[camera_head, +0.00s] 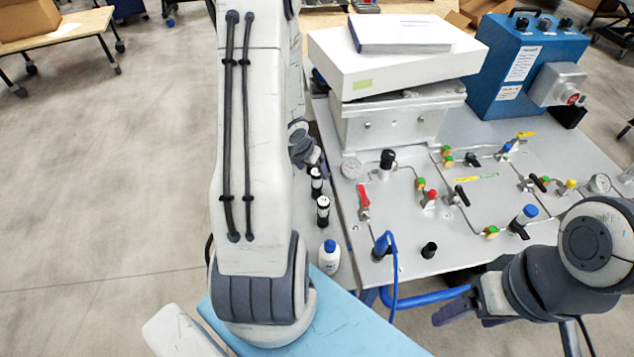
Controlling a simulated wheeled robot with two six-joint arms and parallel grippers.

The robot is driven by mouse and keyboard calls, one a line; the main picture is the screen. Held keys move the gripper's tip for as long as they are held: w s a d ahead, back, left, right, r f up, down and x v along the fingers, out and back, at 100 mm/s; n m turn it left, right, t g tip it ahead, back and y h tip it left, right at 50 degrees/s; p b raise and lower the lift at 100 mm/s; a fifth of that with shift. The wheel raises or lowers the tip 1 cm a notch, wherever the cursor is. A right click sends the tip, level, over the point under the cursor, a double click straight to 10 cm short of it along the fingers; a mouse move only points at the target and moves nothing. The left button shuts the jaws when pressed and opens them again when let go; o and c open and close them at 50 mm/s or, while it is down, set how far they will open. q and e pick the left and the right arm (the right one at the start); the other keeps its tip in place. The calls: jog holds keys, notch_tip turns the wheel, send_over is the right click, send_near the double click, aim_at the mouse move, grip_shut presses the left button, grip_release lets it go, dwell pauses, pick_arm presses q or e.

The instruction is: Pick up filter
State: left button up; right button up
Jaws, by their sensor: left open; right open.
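Two small black cylinders with white bands, which look like filters, stand upright on the grey strip left of the panel: a far one (316,187) and a nearer one (323,211). My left gripper (318,168) is open, at the top of the far cylinder. Whether the fingers are around it or only above it cannot be told, as my arm hides part of the gripper. My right gripper (455,314) is open and empty at the front edge of the panel, low near the blue hose, away from the cylinders.
A white bottle with a blue cap (330,259) stands in front of the cylinders. The metal panel (410,215) carries valves, tubing and gauges. A white box (395,62) and a blue control box (527,65) stand at the back. A blue hose (392,270) loops at the front edge.

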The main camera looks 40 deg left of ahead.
aim_at(317, 180)
pick_arm(q)
jog(key=b+x, duration=0.1)
jog(key=x, duration=0.1)
jog(key=b+x, duration=0.1)
jog(key=x, duration=0.2)
jog(key=b+x, duration=0.1)
jog(key=x, duration=0.1)
jog(key=shift+s+d+f, duration=0.15)
jog(key=shift+f, duration=0.35)
jog(key=shift+c, duration=0.3)
grip_shut()
